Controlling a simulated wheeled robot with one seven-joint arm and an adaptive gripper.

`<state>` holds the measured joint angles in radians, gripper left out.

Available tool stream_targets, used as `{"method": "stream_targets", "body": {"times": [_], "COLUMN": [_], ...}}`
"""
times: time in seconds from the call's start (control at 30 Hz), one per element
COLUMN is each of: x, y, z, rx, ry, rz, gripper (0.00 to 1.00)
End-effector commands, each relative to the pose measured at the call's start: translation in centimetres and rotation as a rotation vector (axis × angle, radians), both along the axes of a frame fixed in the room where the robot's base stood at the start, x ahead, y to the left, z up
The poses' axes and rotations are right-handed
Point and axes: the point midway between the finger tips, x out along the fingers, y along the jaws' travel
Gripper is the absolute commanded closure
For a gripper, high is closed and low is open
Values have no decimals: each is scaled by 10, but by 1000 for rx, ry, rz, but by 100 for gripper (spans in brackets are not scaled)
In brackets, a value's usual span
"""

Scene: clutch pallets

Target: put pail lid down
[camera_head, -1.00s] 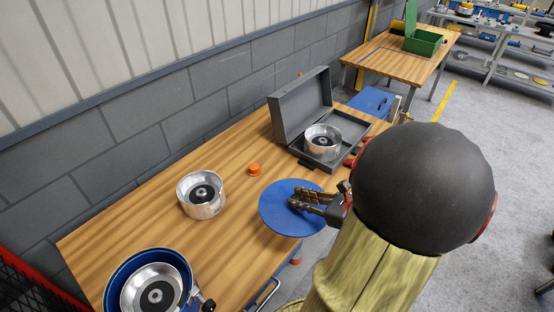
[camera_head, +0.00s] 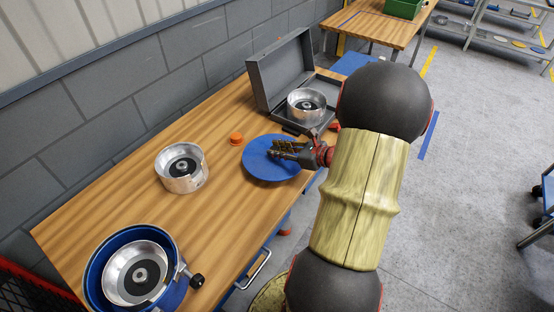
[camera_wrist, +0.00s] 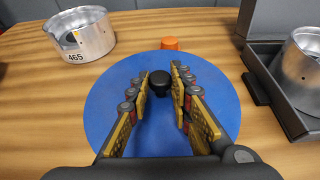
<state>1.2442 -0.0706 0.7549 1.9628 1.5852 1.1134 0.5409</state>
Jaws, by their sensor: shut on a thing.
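The pail lid is a flat blue disc (camera_head: 263,173) with a black knob (camera_wrist: 160,82). It is near the right front edge of the wooden table in the head view and also fills the middle of the wrist view (camera_wrist: 108,105). My gripper (camera_head: 273,150) is over the lid, shut on it by the knob, which sits between the fingertips in the wrist view (camera_wrist: 160,80). I cannot tell whether the lid touches the table. The blue pail (camera_head: 92,270) stands at the table's near left with a silver clutch part inside.
An orange cap (camera_head: 236,138) is just behind the lid. A silver housing (camera_head: 181,170) stands to its left. An open grey case (camera_head: 265,85) holding another silver housing (camera_head: 306,105) is behind right. Bare table (camera_head: 110,205) lies between pail and wall.

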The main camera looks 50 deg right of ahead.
Motion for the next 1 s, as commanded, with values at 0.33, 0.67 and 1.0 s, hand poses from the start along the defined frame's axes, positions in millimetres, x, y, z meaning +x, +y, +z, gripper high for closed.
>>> {"method": "stream_targets", "body": {"times": [0.33,0.67,1.0], "x": [8,8,8], "y": [-7,-7,-7], "z": [-35,-41,-45], "rx": [0,-2,-1], "ry": [0,-1,0], "rz": [0,0,-1], "gripper": [100,100,69]}}
